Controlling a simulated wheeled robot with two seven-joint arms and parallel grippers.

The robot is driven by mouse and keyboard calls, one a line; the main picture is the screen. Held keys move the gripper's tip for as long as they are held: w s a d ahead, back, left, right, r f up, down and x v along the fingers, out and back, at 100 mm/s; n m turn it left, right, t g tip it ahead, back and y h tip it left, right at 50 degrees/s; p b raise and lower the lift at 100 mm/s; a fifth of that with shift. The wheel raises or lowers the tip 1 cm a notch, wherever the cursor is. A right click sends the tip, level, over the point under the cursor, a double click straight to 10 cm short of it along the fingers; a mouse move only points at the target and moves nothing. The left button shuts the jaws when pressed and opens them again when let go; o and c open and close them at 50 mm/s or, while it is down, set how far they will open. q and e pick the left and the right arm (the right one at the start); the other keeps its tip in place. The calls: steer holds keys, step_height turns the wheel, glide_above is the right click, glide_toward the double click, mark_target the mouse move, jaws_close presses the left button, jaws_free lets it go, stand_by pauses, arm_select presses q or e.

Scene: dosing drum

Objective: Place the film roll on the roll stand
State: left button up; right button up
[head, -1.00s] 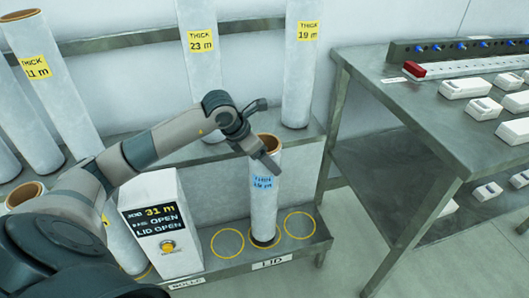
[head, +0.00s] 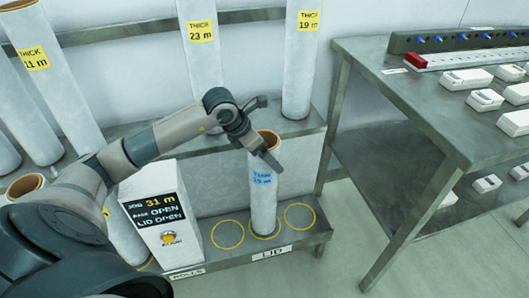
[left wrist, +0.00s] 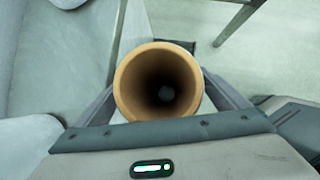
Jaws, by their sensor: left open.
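The film roll (head: 263,205) is a white upright tube with a brown core and a blue label. It stands on the middle yellow ring of the low stand (head: 245,258) marked LID. My left gripper (head: 268,148) is at the roll's top end. In the left wrist view the film roll's open brown end (left wrist: 160,82) sits between the fingers of my left gripper (left wrist: 160,95), one on each side. The jaws are open; whether either finger touches the roll I cannot tell. My right gripper is not in view.
Empty yellow rings (head: 228,235) lie on both sides of the roll. A white box (head: 160,225) with a display reading 31 m stands to the left. Tall labelled rolls (head: 201,70) stand behind. A metal table (head: 420,100) with white blocks is at the right.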

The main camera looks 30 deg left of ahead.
arm_select(q)
steer(key=v, duration=1.2)
steer(key=shift+p, duration=0.3)
